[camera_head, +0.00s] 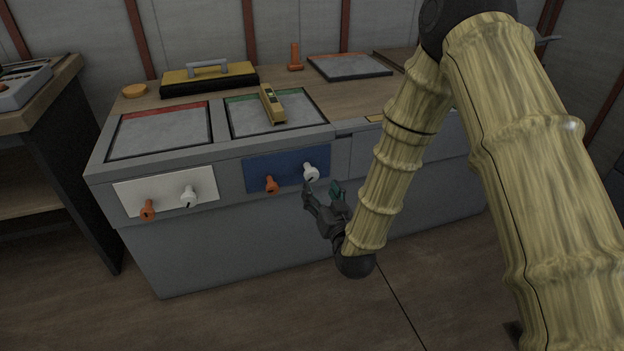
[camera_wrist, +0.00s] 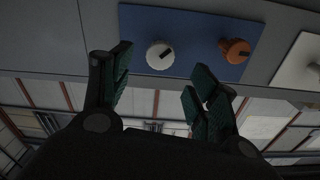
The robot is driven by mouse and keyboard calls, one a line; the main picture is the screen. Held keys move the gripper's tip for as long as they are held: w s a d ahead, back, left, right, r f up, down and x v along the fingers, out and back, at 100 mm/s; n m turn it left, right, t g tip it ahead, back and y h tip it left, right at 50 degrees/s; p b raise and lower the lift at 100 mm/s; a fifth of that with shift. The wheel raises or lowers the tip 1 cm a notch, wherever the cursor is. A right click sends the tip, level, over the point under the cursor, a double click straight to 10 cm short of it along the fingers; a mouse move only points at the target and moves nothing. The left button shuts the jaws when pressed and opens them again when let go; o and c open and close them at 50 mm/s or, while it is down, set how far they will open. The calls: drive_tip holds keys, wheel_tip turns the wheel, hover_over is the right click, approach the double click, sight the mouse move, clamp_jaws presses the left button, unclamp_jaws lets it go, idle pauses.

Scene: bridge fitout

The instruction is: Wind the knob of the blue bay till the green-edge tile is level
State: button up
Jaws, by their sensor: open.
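The blue bay's panel (camera_head: 290,165) is on the front of the grey bench. It carries an orange knob (camera_head: 271,184) on the left and a white knob (camera_head: 311,172) on the right, each with a dark mark. Above it lies the green-edge tile (camera_head: 240,119), grey with green and dark edging, with a yellow spirit level (camera_head: 271,104) on it. Its exact tilt cannot be told. My gripper (camera_head: 322,189) is open and empty just in front of the white knob. In the wrist view the white knob (camera_wrist: 159,54) shows beyond my open fingers (camera_wrist: 158,75), apart from them.
A white panel (camera_head: 166,191) with orange and white knobs is to the left, below a red-edge tile (camera_head: 160,131). A yellow toolbox (camera_head: 208,78), an orange disc (camera_head: 134,90) and another framed tile (camera_head: 349,66) are at the back. Floor before the bench is clear.

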sight(313, 176)
drive_tip(key=b+x, duration=0.2)
drive_tip(key=x, duration=0.6)
drive_tip(key=shift+f, duration=0.1)
drive_tip(key=c, duration=1)
drive_tip(key=shift+c, duration=0.2)
